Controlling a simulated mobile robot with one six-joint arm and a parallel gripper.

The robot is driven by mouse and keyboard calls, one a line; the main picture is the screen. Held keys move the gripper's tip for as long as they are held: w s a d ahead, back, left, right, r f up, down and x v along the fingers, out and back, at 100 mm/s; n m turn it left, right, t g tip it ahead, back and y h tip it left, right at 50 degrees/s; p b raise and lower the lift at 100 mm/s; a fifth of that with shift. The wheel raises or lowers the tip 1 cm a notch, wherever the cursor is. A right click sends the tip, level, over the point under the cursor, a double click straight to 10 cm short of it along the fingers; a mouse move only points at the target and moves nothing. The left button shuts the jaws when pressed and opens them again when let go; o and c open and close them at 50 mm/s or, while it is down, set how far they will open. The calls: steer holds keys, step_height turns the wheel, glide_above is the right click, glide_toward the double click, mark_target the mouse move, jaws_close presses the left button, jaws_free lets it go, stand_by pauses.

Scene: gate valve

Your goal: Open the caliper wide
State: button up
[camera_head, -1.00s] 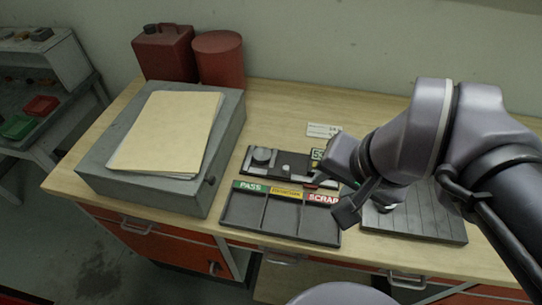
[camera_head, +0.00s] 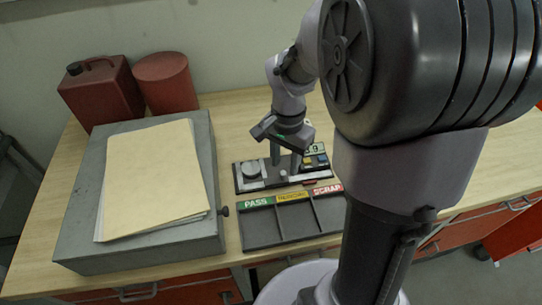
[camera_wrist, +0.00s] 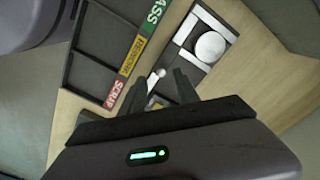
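The caliper (camera_head: 266,182) lies on the bench as a long dark fixture with a pale metal bar. A round grey disc (camera_head: 250,169) sits at its left end, and a small light knob (camera_head: 283,173) stands nearer its right part. A digital display (camera_head: 314,150) stands behind its right end. In the wrist view, the disc (camera_wrist: 210,46) is at upper right and the knob (camera_wrist: 159,73) shows near the fingertips. My gripper (camera_head: 286,163) is open, pointing down over the caliper with its fingers apart. In the wrist view the knob appears between the fingertips (camera_wrist: 157,78); I cannot tell whether they touch it.
A dark sorting tray (camera_head: 280,239) labelled PASS, a yellow label and SCRAP sits just in front of the caliper. A grey box (camera_head: 75,225) with papers is at left, with a red can (camera_head: 103,92) and red cylinder (camera_head: 166,82) behind. My arm hides the bench's right part.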

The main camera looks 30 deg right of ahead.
mark_target(284, 173)
step_height(284, 173, down, 3)
steer(key=shift+r+b, duration=0.1)
steer(key=shift+b, duration=0.25)
jaws_close()
steer(key=shift+s, duration=0.1)
stand_by(1.1)
